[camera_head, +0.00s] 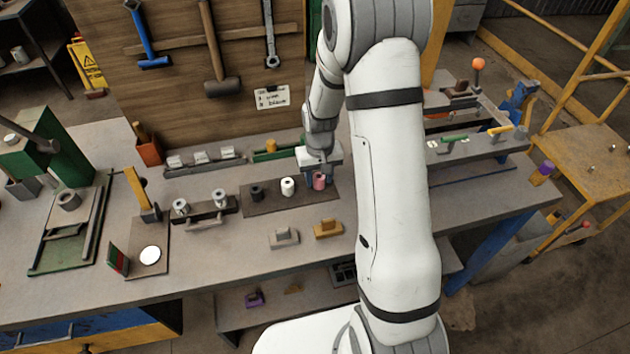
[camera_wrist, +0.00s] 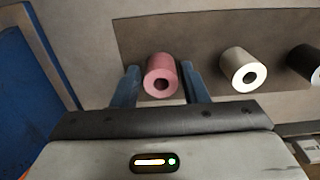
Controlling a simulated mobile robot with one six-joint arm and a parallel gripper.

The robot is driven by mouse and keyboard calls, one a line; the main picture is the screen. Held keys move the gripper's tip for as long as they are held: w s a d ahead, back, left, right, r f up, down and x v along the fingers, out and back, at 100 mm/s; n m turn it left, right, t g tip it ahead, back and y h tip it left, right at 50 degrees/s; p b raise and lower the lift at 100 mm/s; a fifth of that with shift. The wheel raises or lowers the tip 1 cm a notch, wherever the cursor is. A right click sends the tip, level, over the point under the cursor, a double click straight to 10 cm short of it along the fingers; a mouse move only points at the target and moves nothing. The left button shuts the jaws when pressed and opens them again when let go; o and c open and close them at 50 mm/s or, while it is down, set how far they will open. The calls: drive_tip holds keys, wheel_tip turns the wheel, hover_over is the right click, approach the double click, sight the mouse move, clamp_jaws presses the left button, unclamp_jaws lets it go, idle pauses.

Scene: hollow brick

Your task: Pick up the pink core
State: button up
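The pink core (camera_head: 319,181) is a short hollow cylinder standing on a dark mat (camera_head: 262,204) on the workbench. In the wrist view the pink core (camera_wrist: 161,76) sits between the two blue fingers of my gripper (camera_wrist: 160,88). A gap shows on each side of it, so the fingers look open around it and not closed on it. In the head view my gripper (camera_head: 320,172) is low at the core, and the arm hides part of the bench to its right. I cannot tell the exact finger height.
A white core (camera_head: 288,186) and a black core (camera_head: 257,192) stand in a row left of the pink one. A grey block (camera_head: 284,238) and an orange block (camera_head: 328,228) lie in front of the mat. A rail with holders (camera_head: 203,160) runs behind.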

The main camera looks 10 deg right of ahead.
drive_tip(key=c, duration=0.7)
